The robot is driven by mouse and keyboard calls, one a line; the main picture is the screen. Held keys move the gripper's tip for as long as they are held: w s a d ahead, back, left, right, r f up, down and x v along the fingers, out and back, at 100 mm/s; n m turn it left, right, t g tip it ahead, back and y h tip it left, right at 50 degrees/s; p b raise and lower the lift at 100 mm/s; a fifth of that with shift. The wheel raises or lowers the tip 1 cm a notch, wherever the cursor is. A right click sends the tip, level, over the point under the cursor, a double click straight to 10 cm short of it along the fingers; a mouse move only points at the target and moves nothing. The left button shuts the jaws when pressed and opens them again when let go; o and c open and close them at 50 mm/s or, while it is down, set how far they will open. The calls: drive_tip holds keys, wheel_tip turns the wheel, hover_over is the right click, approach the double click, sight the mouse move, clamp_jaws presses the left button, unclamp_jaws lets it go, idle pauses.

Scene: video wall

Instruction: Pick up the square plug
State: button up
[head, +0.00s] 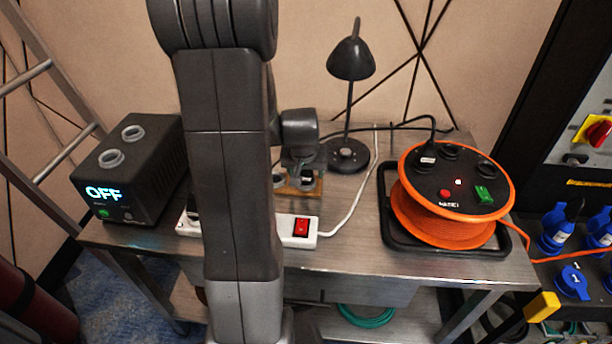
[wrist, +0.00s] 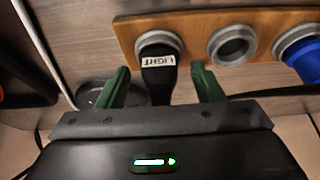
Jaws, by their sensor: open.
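In the wrist view, a black plug (wrist: 158,84) with a white label, LIGHT, upside down, sits at the leftmost round socket (wrist: 160,43) of a wooden board (wrist: 199,22). I cannot tell whether its body is square. My gripper (wrist: 161,78) is open, with one green finger on each side of the black plug and gaps between. In the head view, my gripper (head: 302,158) is over the wooden board (head: 297,192) and hides part of it. Another black plug (head: 427,160) with a pale label stands in the orange cable reel (head: 445,215).
On the wooden board are a bare round socket (wrist: 232,45) and a blue plug (wrist: 303,58). A white power strip (head: 285,231) lies in front. A black lamp (head: 349,150) stands behind, right of my gripper. A black box reading OFF (head: 130,165) is at left.

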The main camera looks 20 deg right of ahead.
drive_tip(key=c, duration=1.2)
